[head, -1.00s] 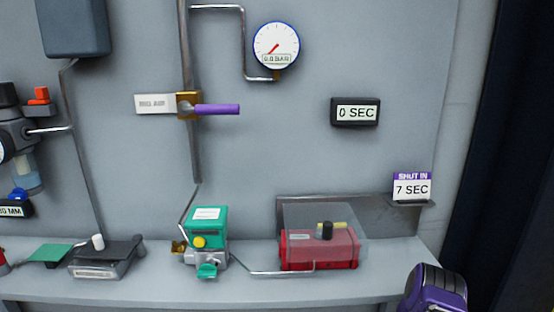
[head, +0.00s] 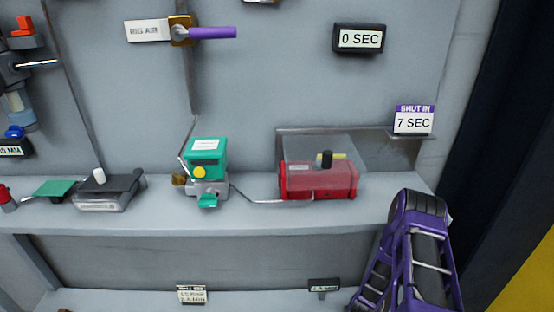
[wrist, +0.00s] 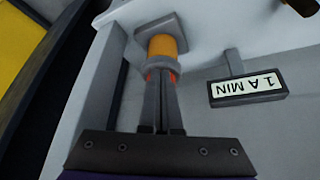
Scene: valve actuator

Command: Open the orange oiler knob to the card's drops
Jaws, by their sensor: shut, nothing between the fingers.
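In the wrist view, an orange cylindrical knob (wrist: 167,46) sits beneath a dark grey square cap, with a grey ring at its near end. My gripper (wrist: 160,78) is shut and empty, its fingertips right at that ring and overlapping it; I cannot tell whether they touch. A black readout beside the knob (wrist: 247,86) shows 1 A MIN, upside down. The same kind of readout (head: 323,285) shows on the lower level in the head view. A small card (head: 191,294) stands left of it, its text too small to read surely. The fingers are not clear in the head view.
Above the lower level is a shelf (head: 260,221) with a green unit (head: 207,160), a red actuator (head: 318,180) under a clear cover and a black pedal-like block (head: 108,190). A SHUT IN 7 SEC card (head: 413,120) and a 0 SEC display (head: 358,39) are at right.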

